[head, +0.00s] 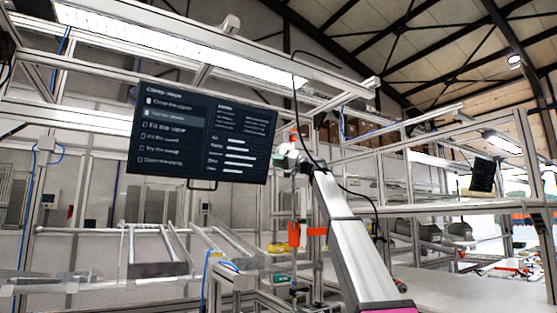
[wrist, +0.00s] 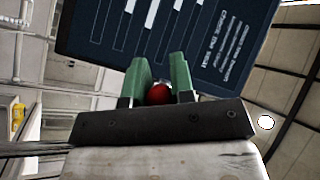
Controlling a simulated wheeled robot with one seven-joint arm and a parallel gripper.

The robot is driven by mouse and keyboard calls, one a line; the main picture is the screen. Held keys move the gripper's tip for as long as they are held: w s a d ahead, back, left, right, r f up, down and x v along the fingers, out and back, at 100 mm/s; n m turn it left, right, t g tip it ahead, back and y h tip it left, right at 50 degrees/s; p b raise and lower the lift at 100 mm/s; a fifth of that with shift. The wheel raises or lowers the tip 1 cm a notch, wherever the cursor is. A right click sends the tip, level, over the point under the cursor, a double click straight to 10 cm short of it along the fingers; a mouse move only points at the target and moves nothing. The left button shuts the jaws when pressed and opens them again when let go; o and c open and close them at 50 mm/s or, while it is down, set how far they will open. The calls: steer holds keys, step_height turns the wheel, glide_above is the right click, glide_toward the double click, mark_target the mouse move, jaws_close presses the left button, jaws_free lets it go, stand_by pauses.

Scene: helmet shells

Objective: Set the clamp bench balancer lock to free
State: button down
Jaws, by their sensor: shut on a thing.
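My gripper (wrist: 160,78) shows in the wrist view with two green fingers. It is shut on a round red knob (wrist: 158,93), which sits between the fingers, partly hidden by them. The knob looks like the balancer lock's handle, but its lock position cannot be read. In the head view my arm reaches up to the right of the dark screen, and my gripper is small there. A small orange-red part (head: 300,132) shows just above the arm's end. Orange parts (head: 294,235) hang on the upright line below it.
The dark screen (head: 200,132) with a step list hangs left of my arm and fills the top of the wrist view. Aluminium frames and overhead beams surround the arm. A dark cable loops beside it. A pale bench top (head: 480,285) lies at the right.

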steer(key=shift+w+a+f+n+g+y, duration=0.35)
steer(key=shift+w+n+g+y, duration=0.3)
steer(key=shift+n+g+y, duration=0.95)
steer(key=shift+w+a+f+n+g+y, duration=0.2)
steer(key=shift+w+a+n+g+y, duration=0.4)
steer(key=shift+n+g, duration=1.8)
steer(key=shift+w+a+f+n+g+y, duration=0.3)
steer(key=shift+w+n+g+y, duration=0.65)
steer(key=shift+n, duration=2.05)
steer(key=shift+s+n+g+y, duration=0.25)
steer(key=shift+n+g+y, duration=0.1)
steer(key=shift+n, duration=0.05)
steer(key=c, duration=1)
jaws_free()
steer(key=v, duration=1)
steer(key=shift+d+f, duration=0.25)
steer(key=shift+f, duration=0.05)
